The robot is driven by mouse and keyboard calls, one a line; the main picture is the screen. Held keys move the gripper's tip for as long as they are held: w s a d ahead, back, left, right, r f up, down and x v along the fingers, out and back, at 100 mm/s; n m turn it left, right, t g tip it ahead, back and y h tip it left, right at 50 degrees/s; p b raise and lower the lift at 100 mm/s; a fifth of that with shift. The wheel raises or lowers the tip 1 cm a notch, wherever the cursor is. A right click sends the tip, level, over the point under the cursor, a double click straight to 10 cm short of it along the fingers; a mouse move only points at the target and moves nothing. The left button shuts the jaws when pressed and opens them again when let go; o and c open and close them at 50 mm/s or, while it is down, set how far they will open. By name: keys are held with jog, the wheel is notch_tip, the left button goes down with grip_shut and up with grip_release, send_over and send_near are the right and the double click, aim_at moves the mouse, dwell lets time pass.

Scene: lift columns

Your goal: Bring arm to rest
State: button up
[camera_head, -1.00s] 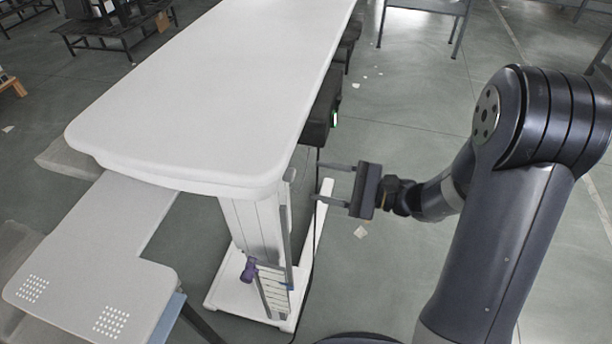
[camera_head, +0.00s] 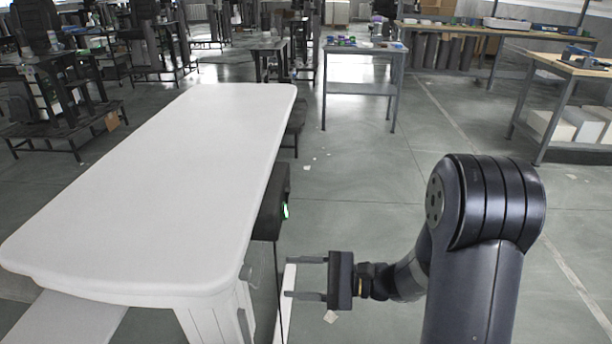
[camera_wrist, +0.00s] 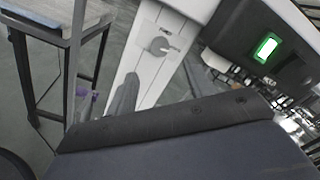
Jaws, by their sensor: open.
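My gripper (camera_head: 306,278) is in the head view, right of the near end of the white table. Its two fingers point left and stand apart, with nothing between them. My dark arm reaches down to it from the right. The white table (camera_head: 190,150) is long, with a bare top and a white column leg below its near end. In the wrist view the white column (camera_wrist: 158,50) stands in front of the gripper, with a grey fitting on it. A black box (camera_head: 271,203) with a lit green switch hangs under the table's right edge; the switch (camera_wrist: 265,48) also shows in the wrist view.
A lower grey bench (camera_head: 70,318) lies beside the table at the lower left. A grey workbench (camera_head: 362,88) and wooden-topped tables (camera_head: 575,66) stand farther back. Open floor (camera_head: 370,170) lies right of the white table, with small paper scraps on it.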

aim_at(250, 273)
jog(key=a, duration=0.9)
jog(key=shift+w+a, duration=0.2)
jog(key=shift+w, duration=0.15)
jog(key=shift+d, duration=0.1)
